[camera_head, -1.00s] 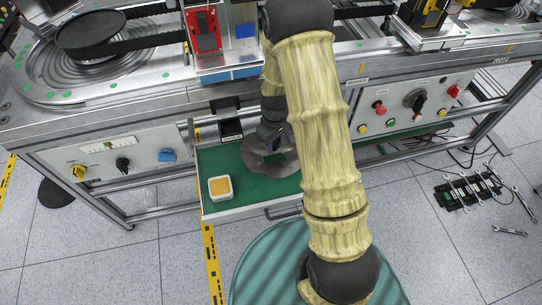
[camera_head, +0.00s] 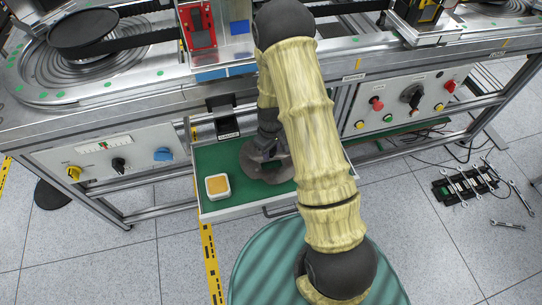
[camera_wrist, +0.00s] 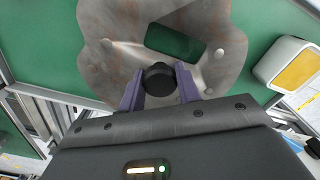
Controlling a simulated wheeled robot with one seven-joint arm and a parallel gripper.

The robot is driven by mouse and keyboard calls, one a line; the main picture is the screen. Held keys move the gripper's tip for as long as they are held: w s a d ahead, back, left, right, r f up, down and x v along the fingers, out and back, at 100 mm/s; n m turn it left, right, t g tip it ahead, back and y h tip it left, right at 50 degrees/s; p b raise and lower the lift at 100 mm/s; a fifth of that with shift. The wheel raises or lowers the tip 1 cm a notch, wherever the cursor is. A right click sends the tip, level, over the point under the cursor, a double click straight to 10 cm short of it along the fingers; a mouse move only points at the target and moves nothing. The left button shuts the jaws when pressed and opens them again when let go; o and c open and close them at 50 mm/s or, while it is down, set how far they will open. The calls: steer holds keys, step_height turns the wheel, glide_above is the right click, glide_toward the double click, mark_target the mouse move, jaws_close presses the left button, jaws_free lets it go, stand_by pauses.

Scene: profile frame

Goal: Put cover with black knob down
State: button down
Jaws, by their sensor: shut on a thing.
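The cover is a grey, irregularly shaped metal plate (camera_wrist: 110,60) with a rectangular opening and a black knob (camera_wrist: 158,76). In the wrist view the purple fingers of my gripper (camera_wrist: 158,88) are shut on the knob, one on each side. In the head view the cover (camera_head: 268,172) is over the green surface of the open drawer (camera_head: 217,155), partly hidden by my arm. I cannot tell whether the cover touches that surface.
A small white box with a yellow top (camera_head: 218,186) lies in the drawer, left of the cover; it also shows in the wrist view (camera_wrist: 290,66). The conveyor bench (camera_head: 120,115) stands behind. Several wrenches (camera_head: 480,183) lie on the floor at right.

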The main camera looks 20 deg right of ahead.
mark_target(271, 156)
steer(key=shift+f, duration=1.8)
steer(key=shift+f, duration=0.2)
steer(key=c, duration=1)
jaws_free()
steer(key=shift+r, duration=0.1)
step_height(271, 156, up, 12)
steer(key=shift+r+p, duration=0.1)
steer(key=shift+p, duration=0.25)
steer(key=shift+w, duration=0.1)
steer(key=shift+d, duration=0.1)
